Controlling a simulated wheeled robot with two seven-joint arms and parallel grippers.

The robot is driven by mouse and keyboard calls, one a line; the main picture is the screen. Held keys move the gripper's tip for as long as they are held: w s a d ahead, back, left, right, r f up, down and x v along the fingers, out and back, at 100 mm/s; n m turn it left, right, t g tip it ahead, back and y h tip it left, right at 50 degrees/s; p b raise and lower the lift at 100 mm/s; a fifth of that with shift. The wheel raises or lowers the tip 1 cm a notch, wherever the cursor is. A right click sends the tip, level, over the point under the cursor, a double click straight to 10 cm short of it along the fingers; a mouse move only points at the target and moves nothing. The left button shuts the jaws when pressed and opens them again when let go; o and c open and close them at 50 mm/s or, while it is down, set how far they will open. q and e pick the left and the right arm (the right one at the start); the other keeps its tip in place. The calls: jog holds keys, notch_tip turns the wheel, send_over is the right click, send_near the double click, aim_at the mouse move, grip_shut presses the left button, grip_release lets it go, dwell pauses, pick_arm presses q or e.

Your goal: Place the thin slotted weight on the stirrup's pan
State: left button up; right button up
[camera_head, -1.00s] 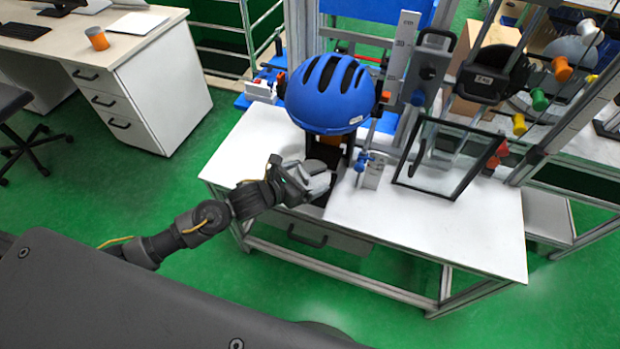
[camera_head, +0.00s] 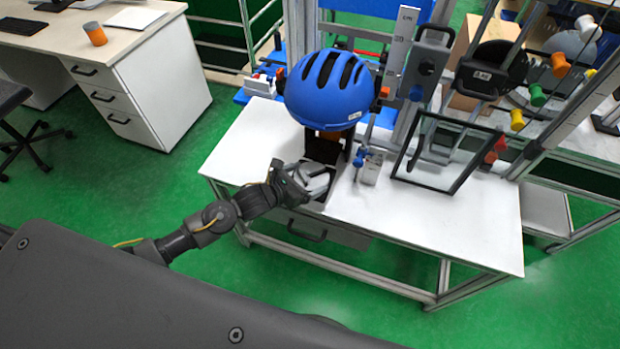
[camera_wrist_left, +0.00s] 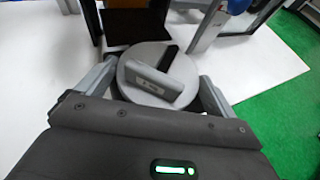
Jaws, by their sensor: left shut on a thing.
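The slotted weight is a round grey disc (camera_wrist_left: 140,88) with a dark slot and a raised labelled block on top. My left gripper (camera_head: 312,184) is shut on it, with one finger on each side of the disc in the left wrist view (camera_wrist_left: 157,88). It holds the weight at the front edge of the white table, in front of the dark frame (camera_head: 345,146) under the blue helmet (camera_head: 328,92). In the left wrist view a dark recess (camera_wrist_left: 128,25) lies just beyond the disc. I cannot make out the stirrup's pan for certain. My right gripper is not in view.
The white table (camera_head: 440,225) has free room at the front right. A small grey block with a blue knob (camera_head: 369,168) stands right of the gripper. A tall scale (camera_head: 397,50) rises behind.

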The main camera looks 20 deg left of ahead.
pick_arm(q)
jog(key=o, duration=1.4)
jog(key=shift+o, duration=0.2)
jog(key=shift+r, duration=0.15)
jog(key=shift+s+a, duration=0.15)
jog(key=shift+s, duration=0.15)
jog(key=b+v, duration=0.1)
jog(key=v, duration=1)
jog(key=shift+s+r, duration=0.2)
